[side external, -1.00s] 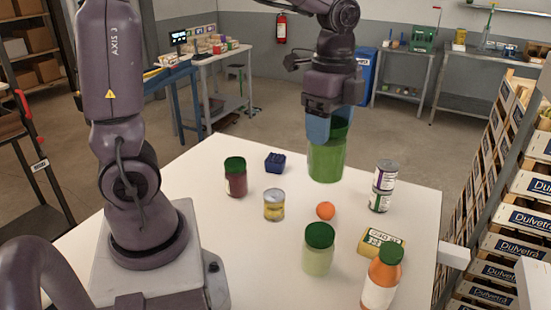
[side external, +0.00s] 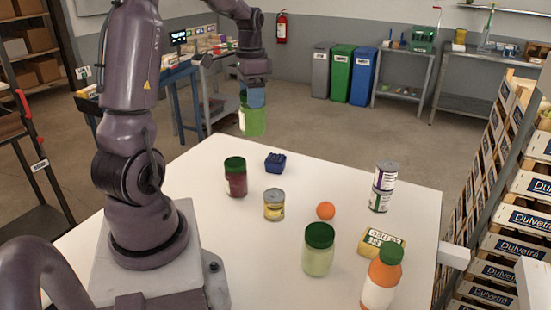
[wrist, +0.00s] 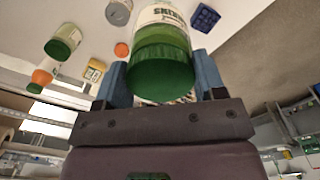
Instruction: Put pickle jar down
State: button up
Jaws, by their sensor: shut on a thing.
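My gripper (side external: 252,104) is shut on the pickle jar (side external: 251,122), a green jar held in the air at the table's far left edge. Its base shows against the floor beyond the edge, so I cannot tell whether it is over the tabletop. In the wrist view the jar (wrist: 165,45) sits between the blue fingers (wrist: 160,80), with its dark green lid towards me and a white label beyond it. The white table (side external: 310,180) is below.
The far middle is clear.

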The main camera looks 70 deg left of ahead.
jog(key=shift+w+a+f, duration=0.1)
jog(key=shift+f, duration=0.85)
jog(key=w+a+f, duration=0.9)
jog(key=a+f, duration=0.1)
jog(key=f, duration=0.3)
jog(key=shift+a, duration=0.2)
jog(key=shift+f, duration=0.2)
jog(key=o, duration=1.5)
jog(key=shift+r, duration=0.1)
